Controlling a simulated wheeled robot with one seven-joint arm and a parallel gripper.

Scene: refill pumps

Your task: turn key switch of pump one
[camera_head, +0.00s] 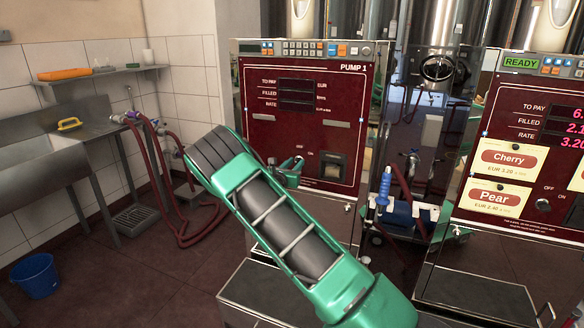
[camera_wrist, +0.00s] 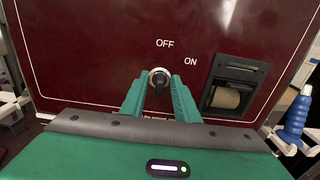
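Pump one (camera_head: 350,85) is a dark red panel marked PUMP 1, with blank displays. Its key switch (camera_wrist: 158,77) shows in the wrist view as a black key in a silver ring, below the OFF and ON labels. The key stands about upright, roughly in line with OFF. My gripper (camera_wrist: 157,82) is open, with one green finger on each side of the key. Gaps seem to show between key and fingers; I cannot tell how deep the fingers reach. In the head view my gripper (camera_head: 293,165) is at the panel and hides the switch.
A receipt printer slot (camera_wrist: 233,88) is just right of the switch. A blue-handled nozzle (camera_head: 384,190) hangs right of pump one. A second pump (camera_head: 520,110) at the right reads READY. A sink (camera_head: 45,155), red hoses (camera_head: 160,190) and a blue bucket (camera_head: 35,275) are at the left.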

